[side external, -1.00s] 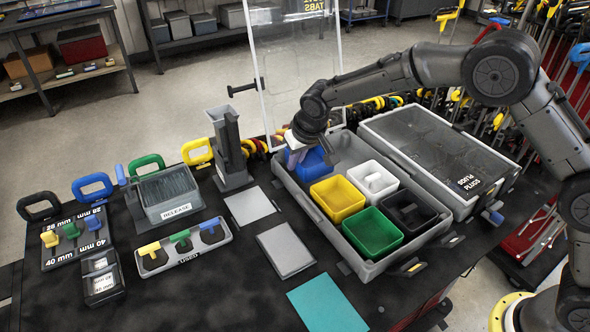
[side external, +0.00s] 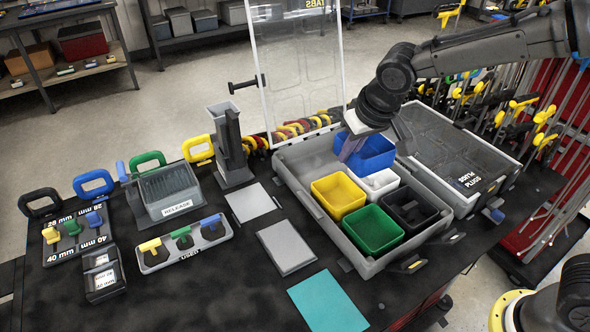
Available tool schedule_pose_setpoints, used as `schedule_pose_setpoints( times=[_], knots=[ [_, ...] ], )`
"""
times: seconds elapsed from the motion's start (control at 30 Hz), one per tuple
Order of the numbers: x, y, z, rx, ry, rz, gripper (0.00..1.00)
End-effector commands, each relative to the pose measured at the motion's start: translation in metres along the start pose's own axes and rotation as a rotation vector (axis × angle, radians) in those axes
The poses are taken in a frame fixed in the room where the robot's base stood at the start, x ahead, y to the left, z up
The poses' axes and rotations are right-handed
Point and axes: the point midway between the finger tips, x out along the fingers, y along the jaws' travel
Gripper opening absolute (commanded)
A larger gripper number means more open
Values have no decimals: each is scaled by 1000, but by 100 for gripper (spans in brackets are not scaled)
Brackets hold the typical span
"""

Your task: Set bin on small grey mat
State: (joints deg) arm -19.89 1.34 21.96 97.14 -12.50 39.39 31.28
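The blue bin (side external: 374,154) is raised at the back of the grey tray (side external: 322,212), partly in front of the white bin. My gripper (side external: 352,148) is at the blue bin's left wall and appears shut on it; the fingertips are partly hidden. The yellow bin (side external: 339,194), white bin (side external: 380,182), green bin (side external: 373,231) and black bin (side external: 411,209) sit in the tray. A grey mat (side external: 252,202) lies left of the tray, with another, slightly larger-looking grey mat (side external: 286,247) in front of it. Both are bare.
A bare teal mat (side external: 327,302) lies nearest the front. A clear upright panel (side external: 297,70) stands behind the tray. A lidded clear case (side external: 440,150) is on the right. A grey upright holder (side external: 231,145) and a RELEASE box (side external: 170,195) stand left of the mats.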

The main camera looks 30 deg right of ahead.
Motion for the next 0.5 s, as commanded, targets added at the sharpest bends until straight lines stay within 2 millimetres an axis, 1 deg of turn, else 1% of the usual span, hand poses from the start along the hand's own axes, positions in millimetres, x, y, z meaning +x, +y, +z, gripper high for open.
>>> schedule_pose_setpoints(
  times=[0.07, 0.17, 0.33, 0.4, 0.5],
  knots=[
    [-5, -4, -7, 43, 8, 8, 0],
    [-6, -26, -14, 68, 12, 14, 0],
    [-4, -76, -17, 55, 16, 11, 0],
    [-2, -97, -14, 31, 17, 7, 0],
    [1, -122, -8, -15, 14, -2, 0]
  ],
)
